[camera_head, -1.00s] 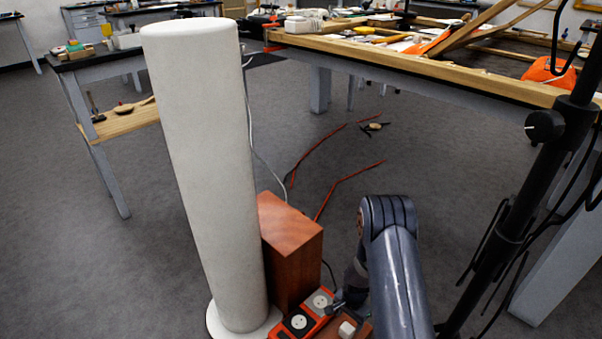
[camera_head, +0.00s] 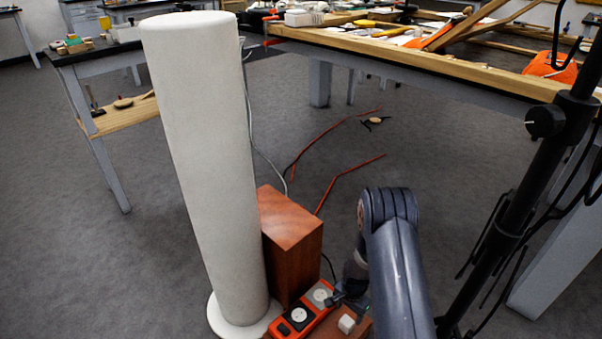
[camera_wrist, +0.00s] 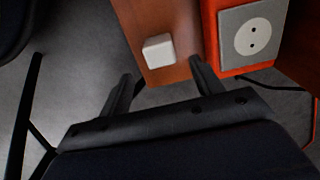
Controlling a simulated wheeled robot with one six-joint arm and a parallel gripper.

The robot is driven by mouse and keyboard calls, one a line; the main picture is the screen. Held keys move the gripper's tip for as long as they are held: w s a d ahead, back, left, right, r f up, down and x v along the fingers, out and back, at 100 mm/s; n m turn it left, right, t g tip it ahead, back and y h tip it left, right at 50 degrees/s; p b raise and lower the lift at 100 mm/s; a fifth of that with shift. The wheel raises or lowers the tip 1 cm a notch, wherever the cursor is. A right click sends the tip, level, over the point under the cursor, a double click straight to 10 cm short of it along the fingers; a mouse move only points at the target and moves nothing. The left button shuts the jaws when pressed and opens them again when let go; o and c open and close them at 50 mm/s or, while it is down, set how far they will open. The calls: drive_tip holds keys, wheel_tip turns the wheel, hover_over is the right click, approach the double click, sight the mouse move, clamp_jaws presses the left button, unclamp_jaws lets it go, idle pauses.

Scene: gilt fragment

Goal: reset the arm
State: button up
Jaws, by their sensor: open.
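My gripper (camera_head: 340,300) is low in the head view, beside the orange socket box, at the end of my grey arm. In the wrist view my gripper (camera_wrist: 162,85) is open, its two dark fingers apart with nothing held between them. A small white cube (camera_wrist: 158,50) sits on a reddish wooden surface beyond the fingertips, apart from them. The cube also shows in the head view (camera_head: 347,323).
An orange box with round sockets (camera_head: 305,312) lies beside a wooden block (camera_head: 290,235). A white column (camera_head: 205,170) stands left, a black stand (camera_head: 520,205) right. A cluttered workbench (camera_head: 420,58) is behind. Open floor lies between, with red cables.

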wheel_tip(320, 180, up, 27)
drive_tip(key=n+b, duration=0.3)
drive_tip(key=n, duration=0.5)
drive_tip(key=shift+s+b, duration=0.25)
drive_tip(key=shift+b, duration=0.1)
drive_tip(key=shift+s+f, duration=0.1)
drive_tip(key=shift+f, duration=0.05)
